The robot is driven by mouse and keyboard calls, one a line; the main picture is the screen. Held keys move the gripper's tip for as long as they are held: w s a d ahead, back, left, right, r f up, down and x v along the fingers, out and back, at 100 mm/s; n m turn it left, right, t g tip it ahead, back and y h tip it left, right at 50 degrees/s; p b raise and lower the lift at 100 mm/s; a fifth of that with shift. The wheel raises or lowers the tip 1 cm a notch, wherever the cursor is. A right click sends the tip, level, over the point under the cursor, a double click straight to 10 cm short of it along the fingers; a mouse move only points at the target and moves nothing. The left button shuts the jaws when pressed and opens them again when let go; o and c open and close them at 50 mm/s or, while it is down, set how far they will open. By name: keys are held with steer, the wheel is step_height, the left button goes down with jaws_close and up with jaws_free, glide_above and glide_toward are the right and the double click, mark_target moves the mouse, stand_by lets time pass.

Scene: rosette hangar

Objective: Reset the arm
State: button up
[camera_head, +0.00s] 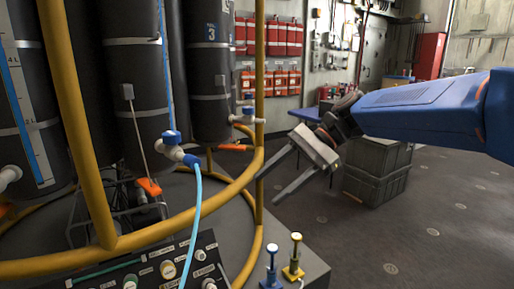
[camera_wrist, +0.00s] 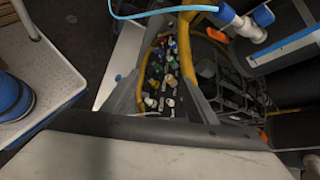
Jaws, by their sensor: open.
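My gripper (camera_head: 267,190) hangs at the end of my blue arm in the head view, right of the yellow tube frame. Its two grey fingers are spread apart, point down to the left, and hold nothing. In the wrist view the fingers reach up from the pale gripper body, with the control panel (camera_wrist: 165,75) visible between and beyond them. The same control panel (camera_head: 155,270) is at the lower left of the head view, clear of the fingers.
Yellow tubes (camera_head: 75,120) ring several dark cylinders (camera_head: 132,80) on the left, with a light blue hose (camera_head: 195,210) hanging in front. Two small plungers, blue (camera_head: 271,260) and yellow (camera_head: 294,262), stand on the bench corner. A grey crate (camera_head: 378,175) sits behind my arm. Floor at right is clear.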

steer(key=s+d+f+n+t+h, duration=0.4)
steer(key=s+d+f, duration=0.4)
steer(key=d, duration=0.4)
steer(key=s+d+f+n+t+h, duration=0.3)
steer(key=s+d+f+n+h, duration=0.2)
steer(key=s+d+f, duration=0.4)
steer(key=d+f+h, duration=0.1)
steer(key=d+f, duration=0.1)
steer(key=d, duration=0.2)
steer(key=shift+t, duration=0.4)
steer(key=shift+c, duration=0.7)
